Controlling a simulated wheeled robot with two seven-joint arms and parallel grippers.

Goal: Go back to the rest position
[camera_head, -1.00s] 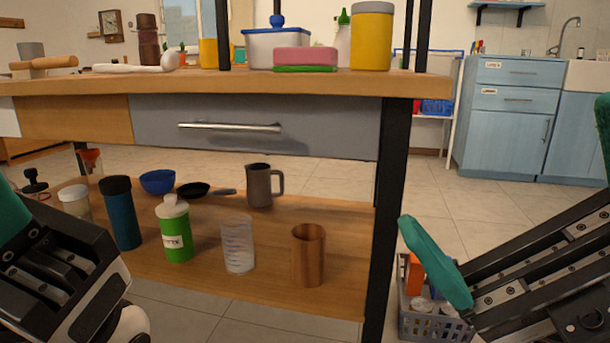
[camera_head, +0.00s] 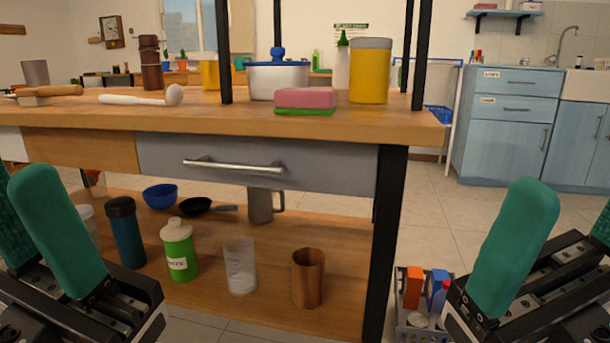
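My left gripper (camera_head: 18,178) is at the left edge, in front of the table. Its green fingers point up; they look apart with nothing between them, though the outer one is partly cut off. My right gripper (camera_head: 572,196) is at the right edge, right of the table's front leg. Its green fingers point up and stand wide apart, empty. The outer finger is cut off by the picture edge. Neither gripper appears to touch the wooden table (camera_head: 200,118).
On the tabletop are a pink-and-green sponge (camera_head: 306,100), a white pot (camera_head: 279,80) and a yellow canister (camera_head: 370,72). The lower shelf (camera_head: 345,260) holds a green bottle (camera_head: 179,250), a copper cup (camera_head: 308,278) and other vessels. A grey basket (camera_head: 405,325) stands near my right gripper.

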